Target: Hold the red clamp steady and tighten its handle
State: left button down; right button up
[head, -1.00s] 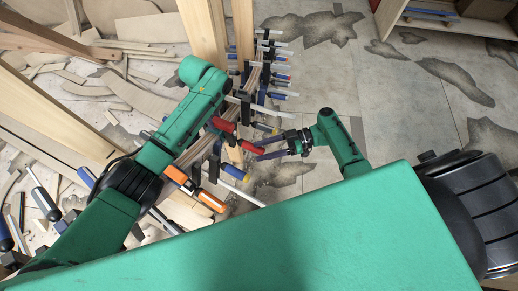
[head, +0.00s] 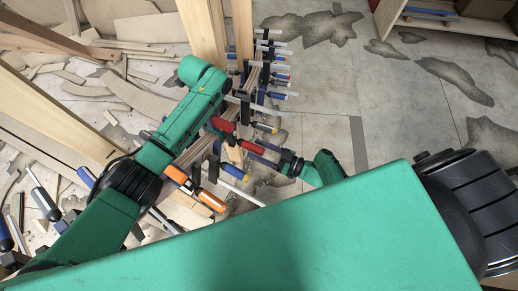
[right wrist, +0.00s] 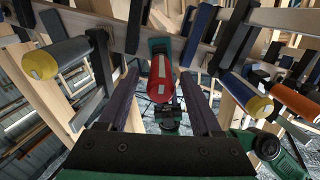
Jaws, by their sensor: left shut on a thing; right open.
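The red clamp (head: 222,124) sits on the curved wood strip in the middle of the head view. Its red handle (head: 252,147) points toward the right arm. My right gripper (head: 268,156) is open. In the right wrist view its two dark fingers (right wrist: 161,108) stand either side of the handle's line, with a gap on both sides.
Wooden posts (head: 204,35) stand behind. The floor to the right is clear.

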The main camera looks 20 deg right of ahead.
grip_shut()
